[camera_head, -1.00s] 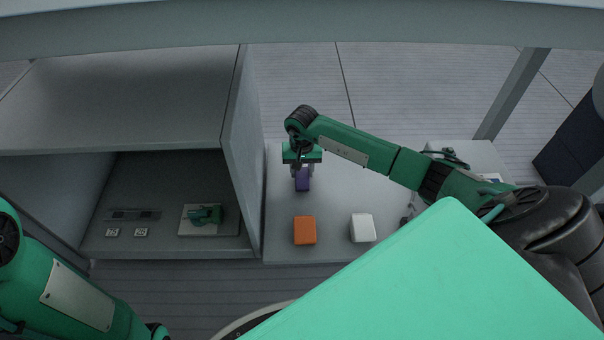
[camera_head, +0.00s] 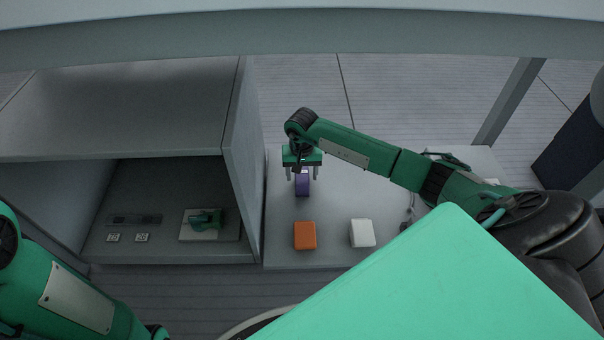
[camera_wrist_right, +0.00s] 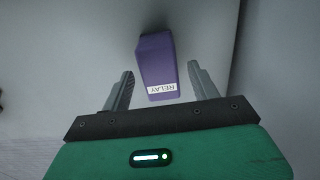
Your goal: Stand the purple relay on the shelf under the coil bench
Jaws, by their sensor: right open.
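The purple relay (camera_head: 302,184) stands on the light grey surface right of the cabinet's side wall. In the right wrist view the relay (camera_wrist_right: 156,66) shows a white label reading RELAY. My right gripper (camera_head: 302,176) is open above it, and in the wrist view its fingers (camera_wrist_right: 160,84) are spread on either side of the relay, with gaps showing. The shelf (camera_head: 170,246) lies inside the open grey cabinet at left, under its top. My left arm is at the lower left; its gripper is not in view.
An orange block (camera_head: 305,235) and a white block (camera_head: 362,233) stand in front of the relay. On the shelf are a white plate with a green part (camera_head: 205,220), a dark strip (camera_head: 134,219) and two small labels. The cabinet's side wall (camera_head: 243,150) separates shelf and surface.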

